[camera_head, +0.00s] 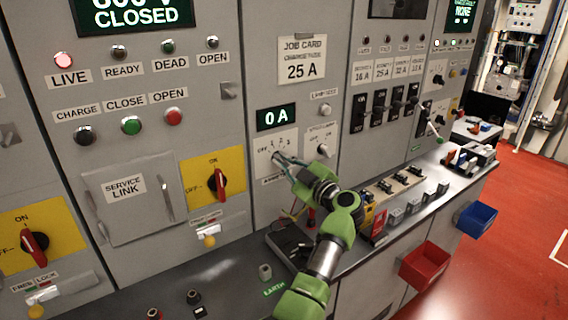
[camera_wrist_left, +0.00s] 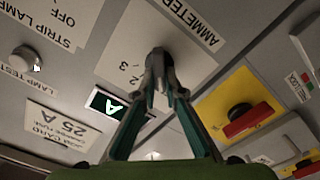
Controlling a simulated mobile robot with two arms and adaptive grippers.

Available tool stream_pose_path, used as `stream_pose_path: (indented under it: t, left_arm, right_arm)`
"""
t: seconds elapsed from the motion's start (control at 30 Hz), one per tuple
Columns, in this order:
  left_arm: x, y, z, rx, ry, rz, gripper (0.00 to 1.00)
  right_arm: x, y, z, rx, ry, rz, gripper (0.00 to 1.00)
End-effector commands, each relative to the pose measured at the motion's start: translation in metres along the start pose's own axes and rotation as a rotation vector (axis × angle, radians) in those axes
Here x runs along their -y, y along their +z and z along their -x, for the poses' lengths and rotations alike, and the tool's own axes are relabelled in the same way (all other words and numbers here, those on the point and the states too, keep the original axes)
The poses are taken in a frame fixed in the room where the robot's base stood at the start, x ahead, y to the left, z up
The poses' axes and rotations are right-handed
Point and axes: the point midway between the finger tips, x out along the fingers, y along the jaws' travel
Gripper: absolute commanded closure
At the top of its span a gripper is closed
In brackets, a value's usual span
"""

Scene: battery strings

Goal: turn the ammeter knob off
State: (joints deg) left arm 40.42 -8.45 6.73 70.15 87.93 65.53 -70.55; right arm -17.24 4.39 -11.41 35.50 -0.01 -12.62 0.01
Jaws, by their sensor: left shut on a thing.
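The ammeter knob (camera_head: 276,155) is a small dark knob on a white plate (camera_head: 263,146) marked OFF, 1, 2, 3, below a green 0 A display (camera_head: 276,117). My left gripper (camera_head: 281,160) is at the panel with its fingers shut on the knob. In the left wrist view the fingers (camera_wrist_left: 158,80) close around the knob (camera_wrist_left: 157,56), in front of the AMMETER label (camera_wrist_left: 197,20). The fingers cover much of the knob, so its pointer direction cannot be told. My right gripper is not in view.
A strip lamp knob (camera_head: 322,150) sits just right. A red-handled switch on a yellow plate (camera_head: 213,183) is to the left. Below, the bench (camera_head: 230,264) carries terminals and small fuses. Red (camera_head: 425,264) and blue (camera_head: 476,219) bins hang off its front.

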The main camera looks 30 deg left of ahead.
Motion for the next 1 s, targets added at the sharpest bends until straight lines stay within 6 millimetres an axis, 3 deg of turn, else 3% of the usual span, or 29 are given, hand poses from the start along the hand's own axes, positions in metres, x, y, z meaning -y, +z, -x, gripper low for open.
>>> stream_pose_path:
  t: [0.67, 0.7, 0.77, 1.0]
  left_arm:
    - [0.001, 0.0006, -0.0003, 0.002, 0.0, 0.083, 1.0]
    - [0.001, 0.0006, -0.0003, 0.002, 0.0, 0.083, 0.85]
    - [0.001, 0.0005, -0.0003, 0.002, 0.0, 0.083, 0.73]
    - [0.0009, 0.0003, -0.0002, 0.001, 0.0, 0.081, 0.73]
  right_arm:
    - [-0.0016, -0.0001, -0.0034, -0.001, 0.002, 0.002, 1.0]
    - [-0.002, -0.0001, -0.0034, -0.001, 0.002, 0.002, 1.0]
    - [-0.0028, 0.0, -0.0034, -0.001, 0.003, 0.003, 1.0]
    - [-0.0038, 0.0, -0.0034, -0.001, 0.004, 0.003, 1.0]
